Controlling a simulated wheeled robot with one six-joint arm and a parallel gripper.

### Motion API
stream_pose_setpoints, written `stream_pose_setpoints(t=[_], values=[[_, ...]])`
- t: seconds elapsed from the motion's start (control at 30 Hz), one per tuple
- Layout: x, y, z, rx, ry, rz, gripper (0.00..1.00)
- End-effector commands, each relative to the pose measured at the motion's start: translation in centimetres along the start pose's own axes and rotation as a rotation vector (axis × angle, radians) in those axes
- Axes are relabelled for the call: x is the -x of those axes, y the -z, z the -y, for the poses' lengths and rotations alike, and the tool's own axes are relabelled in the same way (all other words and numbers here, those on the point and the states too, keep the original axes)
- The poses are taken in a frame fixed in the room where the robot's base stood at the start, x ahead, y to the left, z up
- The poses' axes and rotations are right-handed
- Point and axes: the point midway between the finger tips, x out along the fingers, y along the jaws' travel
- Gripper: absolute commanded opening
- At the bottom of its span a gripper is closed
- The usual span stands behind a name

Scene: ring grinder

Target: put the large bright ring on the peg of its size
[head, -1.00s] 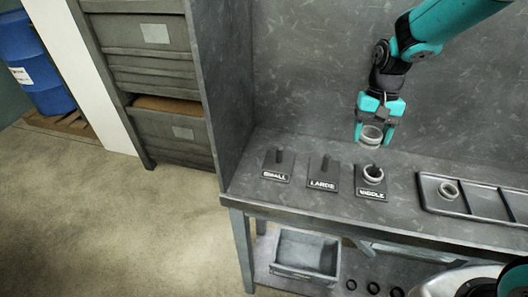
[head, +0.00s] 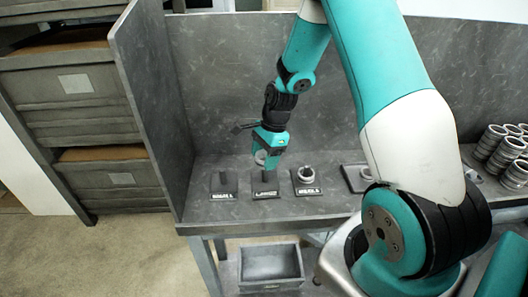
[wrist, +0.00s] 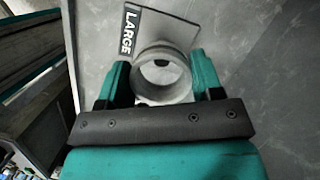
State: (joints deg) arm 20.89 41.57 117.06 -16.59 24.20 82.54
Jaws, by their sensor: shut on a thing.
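My gripper (head: 266,158) is shut on the large bright ring (head: 261,157) and holds it over the LARGE peg (head: 264,177), a dark upright post on a labelled plate. In the head view the ring seems to be above the peg top. In the wrist view the ring (wrist: 163,76) sits between both fingers of my gripper (wrist: 163,82), with the LARGE plate (wrist: 170,25) beyond it. A small dark patch shows inside the ring near its far edge; I cannot tell for sure whether it is the peg.
The SMALL peg (head: 222,180) stands bare at left. The MIDDLE peg's plate (head: 307,190) is at right, with a bright ring (head: 306,174) on it. A tray (head: 352,181) is partly hidden by my arm. Several stacked rings (head: 500,150) stand far right. A side panel (head: 150,95) bounds the left.

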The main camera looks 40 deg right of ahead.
Motion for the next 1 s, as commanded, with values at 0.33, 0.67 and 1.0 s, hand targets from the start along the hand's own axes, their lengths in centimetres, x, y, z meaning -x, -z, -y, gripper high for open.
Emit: stream_pose_setpoints(t=[0.33,0.67,1.0], values=[[-1.8,0.7,-0.1,-0.066,0.018,-0.001,0.32],[-5.1,1.6,0.0,-0.064,0.018,-0.001,0.32],[-5.6,1.7,0.0,-0.064,0.018,-0.001,0.32]])
